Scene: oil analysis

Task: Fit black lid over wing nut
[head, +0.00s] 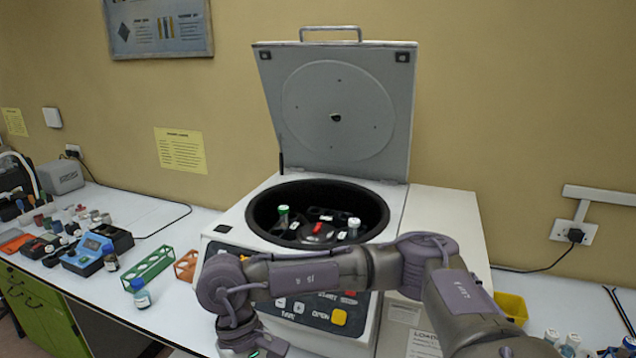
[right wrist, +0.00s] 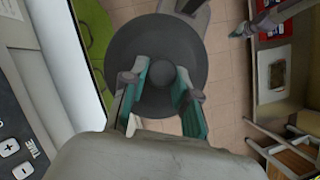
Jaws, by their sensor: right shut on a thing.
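The black lid (right wrist: 155,40), a round dark disc with a central knob, is in the right wrist view. My right gripper (right wrist: 165,84) is shut on the lid's knob, one finger on each side. In the head view my right arm crosses in front of the centrifuge (head: 230,238), and its wrist runs off the bottom edge; the lid is not visible there. The centrifuge is open, with a black rotor (head: 335,237) in its bowl. A small red part (head: 317,228) at the rotor's middle looks like the wing nut. My left gripper is not in view.
The raised centrifuge cover (head: 337,110) stands behind the bowl. A green-capped tube (head: 283,216) and a white-capped tube (head: 353,228) stick up from the rotor. A green rack (head: 148,268) and a bottle (head: 140,294) stand on the bench left of the centrifuge.

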